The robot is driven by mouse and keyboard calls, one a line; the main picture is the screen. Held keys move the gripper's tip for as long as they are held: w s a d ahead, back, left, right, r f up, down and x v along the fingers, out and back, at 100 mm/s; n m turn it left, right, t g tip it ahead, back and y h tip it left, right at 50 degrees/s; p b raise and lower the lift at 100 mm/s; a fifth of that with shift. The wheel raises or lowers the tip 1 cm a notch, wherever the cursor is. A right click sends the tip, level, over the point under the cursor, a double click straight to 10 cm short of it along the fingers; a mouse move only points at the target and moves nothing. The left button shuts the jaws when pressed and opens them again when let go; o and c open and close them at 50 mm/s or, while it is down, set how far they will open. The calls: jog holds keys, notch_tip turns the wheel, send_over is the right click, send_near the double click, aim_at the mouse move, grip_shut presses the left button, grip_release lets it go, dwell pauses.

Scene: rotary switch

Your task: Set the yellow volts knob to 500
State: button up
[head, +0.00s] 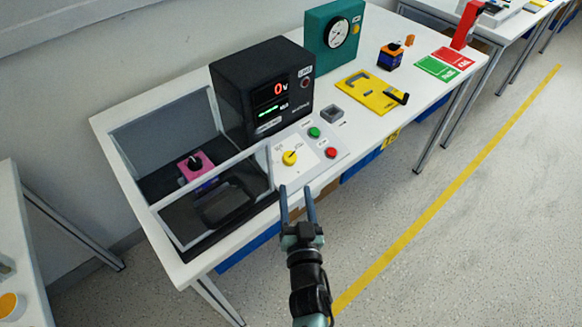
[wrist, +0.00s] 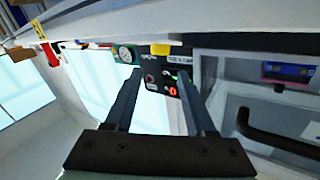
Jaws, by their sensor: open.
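The yellow volts knob (head: 289,158) sits on a white control panel (head: 312,170) at the table's front edge, with a dial scale too small to read. A yellow block (wrist: 160,49) in the wrist view is probably this knob. The black tester (head: 262,92) behind the panel shows a red 0 V; its red digit also shows in the wrist view (wrist: 172,91), upside down. My gripper (head: 297,188) is open and empty. In the head view its fingers appear just below the panel, apart from the knob. The exact gap cannot be told.
A green button (head: 314,132) and a red button (head: 331,152) sit right of the knob. A clear-walled enclosure with a black handle (head: 222,207) stands left, holding a pink-topped block (head: 195,166). A yellow plate (head: 370,93) lies right. The floor in front is clear.

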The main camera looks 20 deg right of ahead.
aim_at(291, 160)
jog(key=b+x, duration=0.3)
jog(key=b, duration=0.1)
jog(key=b+x, duration=0.4)
jog(key=shift+w+f, duration=0.25)
jog(key=shift+w+d+r+b, duration=0.1)
jog(key=shift+w+r+b, duration=0.05)
jog(key=shift+w+b, duration=0.3)
jog(key=shift+w+d+r+b, duration=0.1)
jog(key=shift+w+d+b, duration=0.05)
jog(key=shift+w+b, duration=0.2)
grip_shut()
